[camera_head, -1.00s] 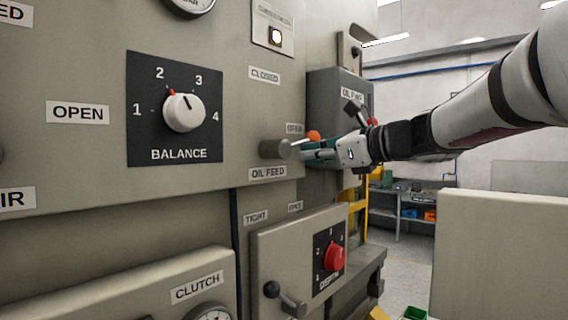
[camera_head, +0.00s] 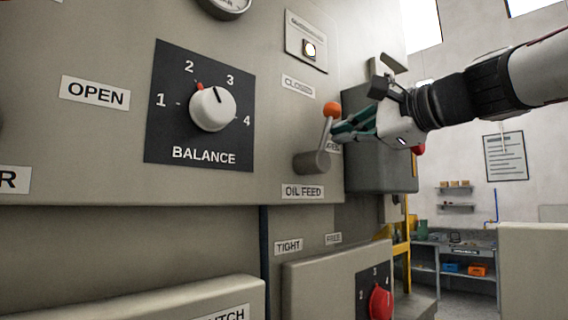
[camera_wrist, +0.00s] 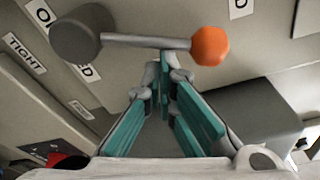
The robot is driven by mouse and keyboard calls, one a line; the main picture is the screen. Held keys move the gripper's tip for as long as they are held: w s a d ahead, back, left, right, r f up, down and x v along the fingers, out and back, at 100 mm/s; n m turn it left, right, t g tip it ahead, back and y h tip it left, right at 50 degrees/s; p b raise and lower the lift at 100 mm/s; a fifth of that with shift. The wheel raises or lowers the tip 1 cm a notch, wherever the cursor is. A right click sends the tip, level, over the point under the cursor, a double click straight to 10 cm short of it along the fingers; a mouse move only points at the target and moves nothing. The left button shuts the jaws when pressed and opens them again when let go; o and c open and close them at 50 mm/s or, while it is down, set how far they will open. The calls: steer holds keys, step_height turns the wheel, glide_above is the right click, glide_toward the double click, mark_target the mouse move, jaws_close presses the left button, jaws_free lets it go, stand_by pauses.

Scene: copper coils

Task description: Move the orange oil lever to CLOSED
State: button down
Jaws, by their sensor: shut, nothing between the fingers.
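The orange ball (camera_head: 332,109) of the oil lever sits at the end of a thin rod on a grey round hub (camera_head: 311,161), above the OIL FEED label (camera_head: 303,191). The lever points mostly up and slightly right, between the CLOSED label (camera_head: 298,85) above and the partly hidden OPEN label (camera_head: 333,147) at right. My gripper (camera_head: 340,131) is shut and empty, just right of the rod below the ball. In the wrist view, the fingertips (camera_wrist: 165,72) are close against the rod near the orange ball (camera_wrist: 210,46); I cannot tell if they touch.
A grey box (camera_head: 380,165) sticks out from the panel behind my gripper. The white BALANCE knob (camera_head: 210,109) is to the left, and an indicator light (camera_head: 309,49) is above. A lower cabinet with a red knob (camera_head: 380,302) stands below.

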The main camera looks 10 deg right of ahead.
steer(key=shift+s+a+r+n+t+b, duration=0.1)
steer(key=shift+s+a+r+n+b, duration=0.2)
steer(key=shift+n+b, duration=0.4)
steer(key=shift+s+a+r+n+t+b, duration=0.1)
steer(key=shift+s+a+r+n+b, duration=0.2)
steer(key=shift+n+b, duration=0.4)
steer(key=shift+s+a+r+n+t+b, duration=0.15)
steer(key=shift+a+n+b, duration=0.25)
steer(key=shift+n+b, duration=0.3)
